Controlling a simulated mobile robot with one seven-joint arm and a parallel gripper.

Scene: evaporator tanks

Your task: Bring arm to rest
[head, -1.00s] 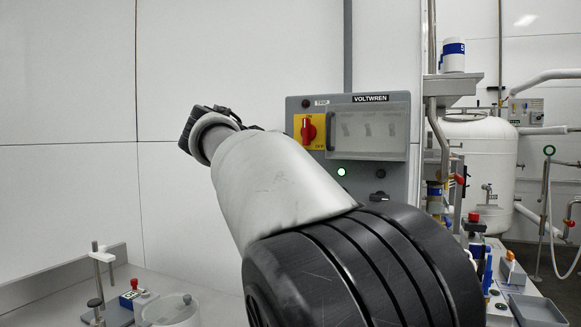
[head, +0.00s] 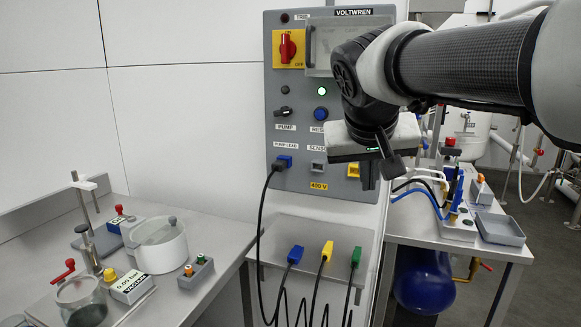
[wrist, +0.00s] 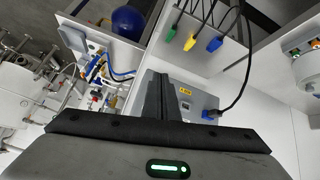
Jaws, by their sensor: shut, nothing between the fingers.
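My arm comes in from the right edge of the head view and bends down in front of the grey VOLTWREN control panel (head: 290,112). My gripper (head: 378,178) hangs at the panel's lower right, fingers down, shut and empty. In the wrist view its closed dark fingers (wrist: 160,96) stand before the panel (wrist: 200,100). Whether the gripper touches the panel cannot be told. A blue plug (head: 284,162) with a black lead sits in the panel. The panel's right side is partly hidden by my arm.
Blue, yellow (head: 327,250) and green plugs sit on a shelf below the panel. A left bench (head: 215,262) holds a lidded white vessel (head: 158,245) and a glass jar (head: 82,300). A right bench holds hoses and a grey tray (head: 499,229). A blue tank (head: 424,278) lies beneath.

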